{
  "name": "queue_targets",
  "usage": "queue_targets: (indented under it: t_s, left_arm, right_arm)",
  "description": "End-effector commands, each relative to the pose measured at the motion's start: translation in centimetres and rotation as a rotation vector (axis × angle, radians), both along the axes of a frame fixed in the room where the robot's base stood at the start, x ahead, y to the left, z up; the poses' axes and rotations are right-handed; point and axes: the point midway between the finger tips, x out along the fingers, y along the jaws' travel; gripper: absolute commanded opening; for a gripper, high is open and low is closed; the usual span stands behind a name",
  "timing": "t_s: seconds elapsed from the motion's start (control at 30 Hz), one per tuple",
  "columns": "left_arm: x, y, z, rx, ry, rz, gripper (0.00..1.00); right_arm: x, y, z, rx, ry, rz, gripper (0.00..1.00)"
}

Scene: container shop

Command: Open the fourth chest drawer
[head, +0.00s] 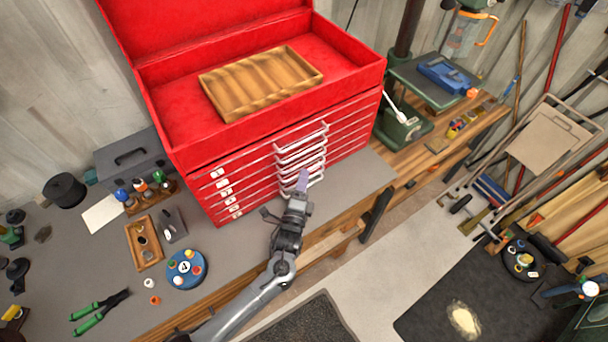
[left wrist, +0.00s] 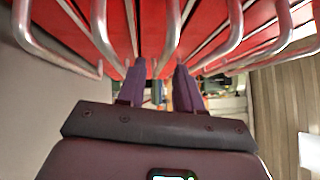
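The red chest (head: 280,140) stands on the grey-topped bench with its lid up. Its front has a stack of drawers with pale label tags at the left and silver bar handles (head: 302,150). All drawers look shut, flush with the front. My left gripper (head: 303,178) is at the lower handles. In the left wrist view its two purple fingers (left wrist: 159,70) are apart, pointing at the red drawer fronts, with a handle bar (left wrist: 172,30) running toward the gap between them. I cannot tell whether the fingers touch it, or which drawer it belongs to. My right gripper is not in view.
A wooden tray (head: 262,82) lies in the chest's open top. Left on the bench are a grey toolbox (head: 130,158), a small wooden tray (head: 144,243), a round blue holder (head: 186,268) and green-handled pliers (head: 98,310). Open floor lies in front of the bench.

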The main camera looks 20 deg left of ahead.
Motion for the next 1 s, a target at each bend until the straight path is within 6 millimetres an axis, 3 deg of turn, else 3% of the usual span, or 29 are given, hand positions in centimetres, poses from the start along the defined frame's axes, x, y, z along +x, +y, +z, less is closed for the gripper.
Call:
queue_targets:
  t_s: [0.2, 0.53, 0.77, 1.0]
  left_arm:
    - [1.5, 0.3, 0.2, 0.000, 0.000, 0.000, 0.35]
    - [1.7, 0.3, 0.2, 0.000, 0.001, 0.000, 0.35]
    - [1.7, 0.3, 0.2, 0.000, 0.001, 0.000, 0.01]
    - [1.7, 0.3, 0.2, 0.000, 0.001, 0.000, 0.00]
  right_arm:
    - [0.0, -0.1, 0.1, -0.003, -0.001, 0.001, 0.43]
    - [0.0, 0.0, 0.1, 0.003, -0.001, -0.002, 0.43]
    - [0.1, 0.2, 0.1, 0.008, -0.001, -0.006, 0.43]
    - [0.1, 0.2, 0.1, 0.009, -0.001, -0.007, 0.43]
